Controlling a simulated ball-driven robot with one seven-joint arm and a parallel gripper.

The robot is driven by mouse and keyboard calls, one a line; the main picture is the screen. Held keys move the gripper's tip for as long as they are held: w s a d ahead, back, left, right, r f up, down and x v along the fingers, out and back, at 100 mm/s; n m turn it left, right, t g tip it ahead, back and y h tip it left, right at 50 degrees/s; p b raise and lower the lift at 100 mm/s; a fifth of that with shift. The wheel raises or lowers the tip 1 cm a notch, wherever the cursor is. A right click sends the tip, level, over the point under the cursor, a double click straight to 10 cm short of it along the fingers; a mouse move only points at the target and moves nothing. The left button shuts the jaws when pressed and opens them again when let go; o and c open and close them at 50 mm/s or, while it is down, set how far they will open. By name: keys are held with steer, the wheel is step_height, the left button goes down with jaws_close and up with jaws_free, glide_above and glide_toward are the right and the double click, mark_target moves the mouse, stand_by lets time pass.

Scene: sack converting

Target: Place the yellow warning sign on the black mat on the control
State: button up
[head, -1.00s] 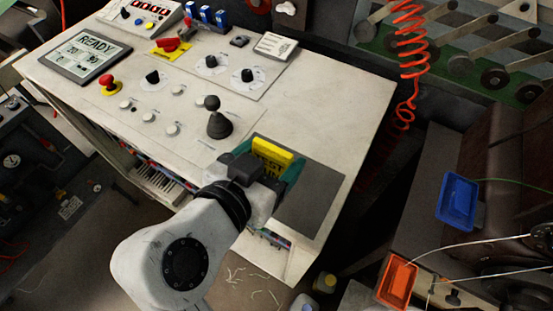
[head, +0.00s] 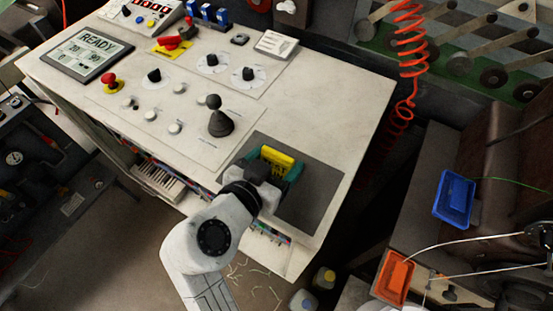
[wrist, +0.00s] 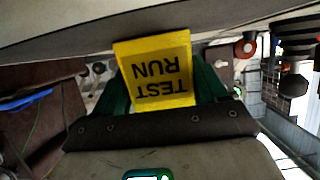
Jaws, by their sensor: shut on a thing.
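The yellow warning sign (head: 277,160) is between the green fingers of my gripper (head: 275,163). In the wrist view the sign (wrist: 155,70) reads "TEST RUN" upside down, with green fingers on either side of it. My gripper is shut on the sign. The black mat (head: 318,192) lies at the near right part of the control desk's pale top (head: 325,105). In the head view the sign and gripper overlap the mat's left part. I cannot tell whether the sign touches the mat. My gripper hides part of the mat.
A black joystick (head: 219,120) stands on the desk left of the mat, with knobs and a READY screen (head: 88,48) beyond. A red coiled hose (head: 408,60) hangs at right. Blue (head: 455,198) and orange (head: 395,278) trays sit right of the desk. Bare desk lies behind the mat.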

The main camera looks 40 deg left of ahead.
steer(key=shift+f, duration=0.2)
steer(key=o, duration=1.1)
steer(key=shift+r, duration=0.1)
steer(key=shift+c, duration=0.2)
steer(key=shift+r, duration=0.2)
steer(key=b+v, duration=0.1)
steer(key=v, duration=1.1)
steer(key=shift+b, duration=0.35)
steer(key=shift+d+f, duration=0.1)
